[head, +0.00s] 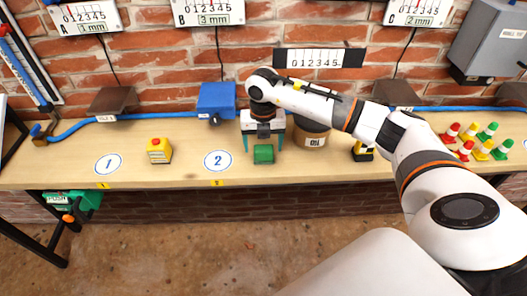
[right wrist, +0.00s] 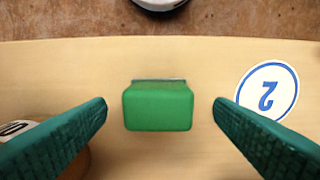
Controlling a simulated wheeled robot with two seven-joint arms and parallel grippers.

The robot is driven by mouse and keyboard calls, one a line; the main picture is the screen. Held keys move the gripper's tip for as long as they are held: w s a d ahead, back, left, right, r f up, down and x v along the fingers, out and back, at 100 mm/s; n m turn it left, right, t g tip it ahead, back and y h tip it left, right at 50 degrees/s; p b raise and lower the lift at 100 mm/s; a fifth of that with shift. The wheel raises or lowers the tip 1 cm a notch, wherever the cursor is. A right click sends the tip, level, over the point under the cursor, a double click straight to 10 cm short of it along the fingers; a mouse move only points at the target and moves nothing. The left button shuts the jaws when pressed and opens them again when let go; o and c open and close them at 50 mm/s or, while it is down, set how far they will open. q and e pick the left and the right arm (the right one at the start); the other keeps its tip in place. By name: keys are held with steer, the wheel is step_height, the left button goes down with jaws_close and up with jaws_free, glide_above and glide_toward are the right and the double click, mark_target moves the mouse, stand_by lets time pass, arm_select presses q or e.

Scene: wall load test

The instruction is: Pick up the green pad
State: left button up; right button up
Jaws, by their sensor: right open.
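The green pad (head: 263,154) is a small green block on the wooden bench, just right of the round "2" mark. It also shows in the middle of the right wrist view (right wrist: 157,106), with a thin grey edge along its far side. My right gripper (head: 263,146) is open above the pad. In the right wrist view its two teal fingers (right wrist: 160,117) stand on either side of the pad, with a gap to it on both sides. My left gripper is not in view.
The bench (head: 330,168) is clear in front of the pad. A blue box (head: 216,100), a brown drum (head: 312,133) and a yellow-black tool (head: 362,151) stand near. A yellow block with a red button (head: 159,150) is left, several small cones (head: 467,145) right.

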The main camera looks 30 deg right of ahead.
mark_target(263, 150)
steer(key=shift+d+f, duration=0.1)
steer(key=shift+f, duration=1.35)
steer(key=c, duration=1.2)
step_height(263, 150, up, 10)
steer(key=shift+r+b, duration=0.1)
steer(key=shift+b, duration=0.75)
steer(key=shift+s+a+n, duration=0.1)
steer(key=shift+a+n, duration=0.15)
steer(key=shift+n, duration=0.45)
steer(key=s+a+f+m, duration=0.1)
steer(key=s+a+m, duration=0.3)
steer(key=m, duration=0.6)
steer(key=s+a+m, duration=0.4)
steer(key=s+m, duration=0.1)
steer(key=m, duration=0.5)
steer(key=s+a+f+m, duration=0.1)
steer(key=s+a+m, duration=0.3)
steer(key=m, duration=0.7)
steer(key=shift+s+a+f, duration=0.3)
steer(key=shift+s+a, duration=0.1)
steer(key=shift+s, duration=0.3)
